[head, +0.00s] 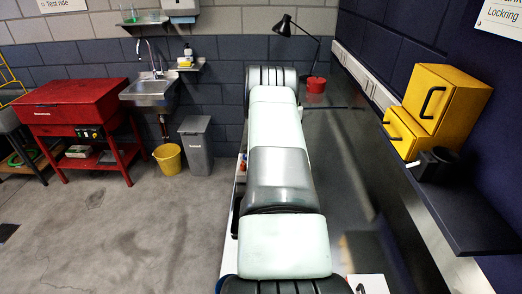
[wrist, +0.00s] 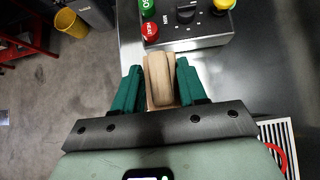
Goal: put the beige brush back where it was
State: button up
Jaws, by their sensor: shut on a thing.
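The beige brush (wrist: 158,80) shows in the wrist view between the two green fingers of my gripper (wrist: 158,88). My gripper is shut on it. Its light wooden-looking body points away from the palm, toward a grey control box; I cannot tell if it touches anything below. In the head view my own arm covers the middle of the bench, and the brush and gripper are hidden.
The grey control box (wrist: 188,42) has green, red and yellow buttons and a black knob. A dark bench (head: 345,165) runs along the right. A lamp (head: 300,35) and red tin (head: 316,86) are at the back.

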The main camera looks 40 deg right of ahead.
notch_tip(320, 180, down, 9)
jog(key=shift+r, duration=0.1)
dwell(0.3)
jog(key=shift+f, duration=0.25)
jog(key=o, duration=1.1)
jog(key=shift+r, duration=0.15)
jog(key=shift+a+r, duration=0.25)
jog(key=shift+a, duration=0.15)
jog(key=v, duration=1.1)
jog(key=shift+s+d+r, duration=0.1)
jog(key=shift+s+r, duration=0.05)
jog(key=shift+r, duration=0.15)
